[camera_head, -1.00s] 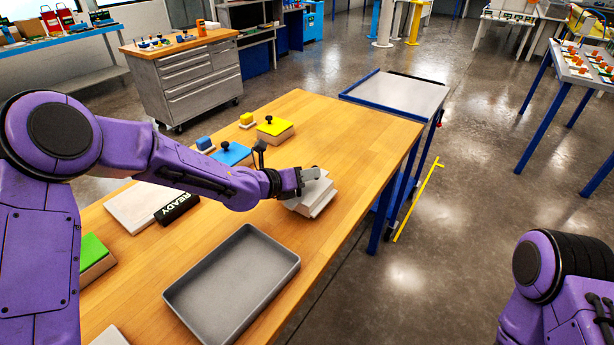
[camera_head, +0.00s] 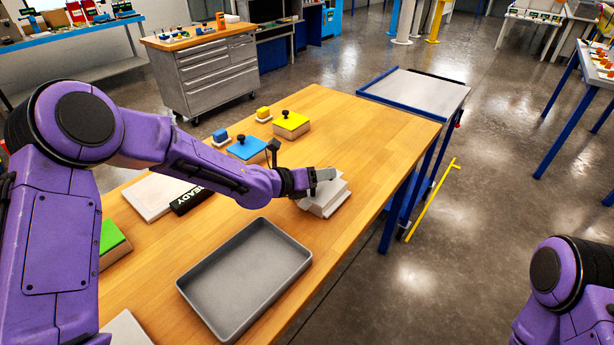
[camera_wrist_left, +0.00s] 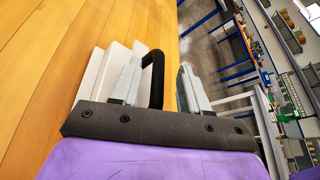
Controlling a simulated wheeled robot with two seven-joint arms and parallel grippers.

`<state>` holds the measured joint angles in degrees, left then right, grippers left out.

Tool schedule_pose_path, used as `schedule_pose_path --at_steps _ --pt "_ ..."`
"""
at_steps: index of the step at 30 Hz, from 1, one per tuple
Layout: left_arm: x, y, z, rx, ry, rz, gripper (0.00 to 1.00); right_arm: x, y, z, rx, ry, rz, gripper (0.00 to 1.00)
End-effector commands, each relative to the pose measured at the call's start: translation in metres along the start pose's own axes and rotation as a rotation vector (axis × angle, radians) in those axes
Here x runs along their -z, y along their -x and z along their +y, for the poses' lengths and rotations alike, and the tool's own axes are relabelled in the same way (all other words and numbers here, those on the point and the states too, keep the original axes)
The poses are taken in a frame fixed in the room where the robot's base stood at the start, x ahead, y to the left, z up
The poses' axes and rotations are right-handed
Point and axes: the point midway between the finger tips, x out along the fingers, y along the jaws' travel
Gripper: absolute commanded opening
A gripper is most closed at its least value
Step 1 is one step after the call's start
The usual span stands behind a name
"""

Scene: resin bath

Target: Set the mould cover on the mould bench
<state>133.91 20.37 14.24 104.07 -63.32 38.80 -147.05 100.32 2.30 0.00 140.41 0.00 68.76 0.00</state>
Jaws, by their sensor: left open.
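A white stepped block (camera_head: 325,198), which I take to be the mould cover, sits on the wooden bench (camera_head: 365,130) near its right edge. It also shows in the left wrist view (camera_wrist_left: 92,78), where a black arched handle (camera_wrist_left: 157,62) stands between the two grey fingers. My left gripper (camera_head: 326,174) is directly over the block, fingers apart around the handle; it also shows in the wrist view (camera_wrist_left: 161,60). I cannot tell whether the fingers touch the handle. In the head view the gripper hides the handle. Of my right arm only upper links show at the lower right.
A grey tray (camera_head: 246,280) lies in front of the block. A black READY sign (camera_head: 190,202), a white slab (camera_head: 150,193), a green-topped block (camera_head: 112,238), a blue lid (camera_head: 246,149) and a yellow-topped block (camera_head: 290,122) are on the bench. A blue-edged cart (camera_head: 420,90) stands beyond.

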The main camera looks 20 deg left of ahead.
Motion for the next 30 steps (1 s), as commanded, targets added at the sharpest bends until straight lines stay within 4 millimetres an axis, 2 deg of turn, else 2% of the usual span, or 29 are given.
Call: schedule_pose_path --at_steps 9,13,18,30 --pt "0.001 0.08 0.001 0.0 -0.001 -0.003 0.45 -0.007 -0.016 -0.001 0.0 0.0 -0.001 0.43" --pt "0.001 0.102 0.001 0.0 0.0 -0.002 0.45 -0.007 -0.017 -0.002 0.0 0.0 0.0 0.43" --pt "0.001 0.112 0.0 0.0 0.001 -0.001 0.45 -0.007 -0.018 -0.002 0.0 0.0 0.0 0.43" --pt "0.0 0.112 -0.001 -0.002 0.016 0.002 0.45 -0.006 -0.014 -0.001 0.0 0.0 0.0 0.43"
